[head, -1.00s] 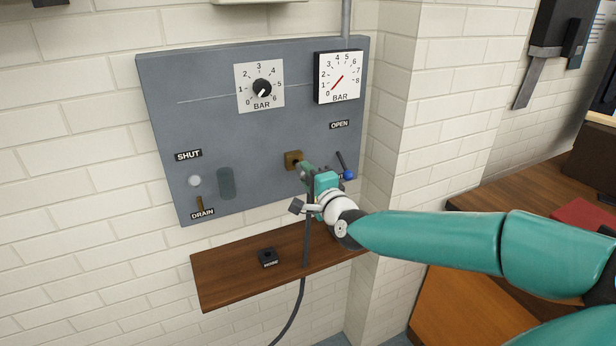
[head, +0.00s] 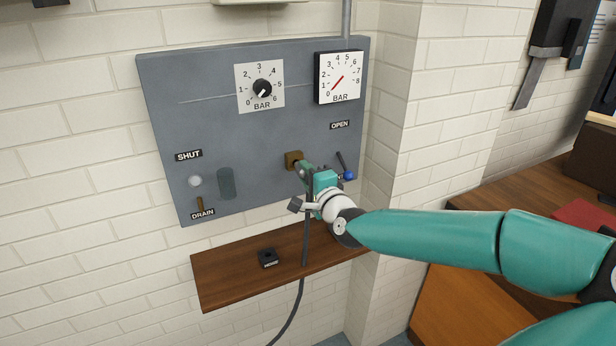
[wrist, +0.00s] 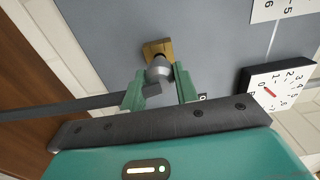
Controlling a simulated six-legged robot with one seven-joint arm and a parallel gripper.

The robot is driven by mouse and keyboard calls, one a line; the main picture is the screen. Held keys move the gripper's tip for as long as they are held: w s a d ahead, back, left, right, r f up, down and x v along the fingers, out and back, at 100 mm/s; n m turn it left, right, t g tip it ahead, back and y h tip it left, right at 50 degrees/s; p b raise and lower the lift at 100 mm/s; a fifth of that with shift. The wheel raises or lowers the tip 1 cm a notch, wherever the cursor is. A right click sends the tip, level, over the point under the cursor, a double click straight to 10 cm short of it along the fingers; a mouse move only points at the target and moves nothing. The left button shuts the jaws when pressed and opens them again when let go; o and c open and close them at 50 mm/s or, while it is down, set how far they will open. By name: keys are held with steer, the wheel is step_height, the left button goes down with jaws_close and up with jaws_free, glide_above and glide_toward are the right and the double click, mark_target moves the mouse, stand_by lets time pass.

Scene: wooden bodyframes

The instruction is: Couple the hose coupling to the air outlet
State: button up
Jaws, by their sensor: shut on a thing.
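The air outlet is a brass block (head: 293,160) on the grey panel, left of the blue-tipped lever. It also shows in the wrist view (wrist: 157,48). My gripper (head: 306,172) is at the outlet, its green fingers (wrist: 160,88) shut on the grey hose coupling (wrist: 158,72). The coupling's front end is at the brass block and lined up with it. Whether it is seated or only touching cannot be told. The dark hose (head: 306,235) hangs from the coupling past the shelf edge, and crosses the wrist view at the left (wrist: 70,108).
A wooden shelf (head: 225,275) below the panel (head: 210,110) carries a small black holder (head: 267,257). The blue-tipped lever (head: 347,173) is close to the right of my gripper. A dial knob (head: 262,88) and a gauge (head: 339,77) sit above.

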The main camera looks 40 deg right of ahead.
steer(key=shift+x, duration=1.3)
steer(key=o, duration=1.2)
steer(key=shift+c, duration=0.2)
steer(key=shift+s, duration=0.15)
